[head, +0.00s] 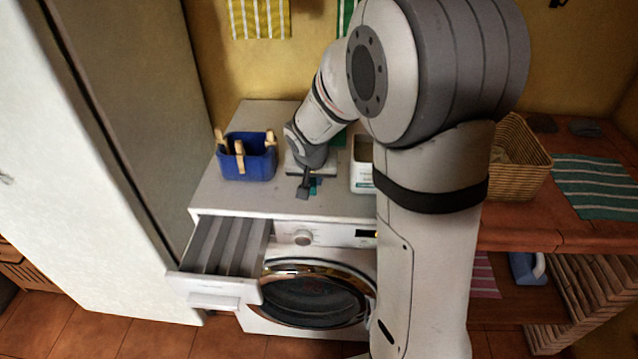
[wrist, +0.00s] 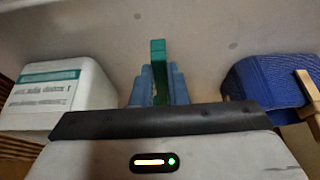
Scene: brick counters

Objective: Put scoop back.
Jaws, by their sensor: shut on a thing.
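My gripper (head: 309,187) is over the top of the washing machine (head: 335,207), near its front edge. It is shut on the scoop (wrist: 158,52), a narrow green-teal piece standing between the fingers in the wrist view. A white box with a teal label (head: 361,178) stands to the right of the gripper, partly behind my arm. It also shows at left in the wrist view (wrist: 62,95).
A blue basket with wooden pegs (head: 248,165) stands left of the gripper. The washing machine's drawer (head: 212,287) is pulled open at the front left, with several slots. A tall white cabinet (head: 95,170) is close on the left. A wicker basket (head: 522,165) is on the right counter.

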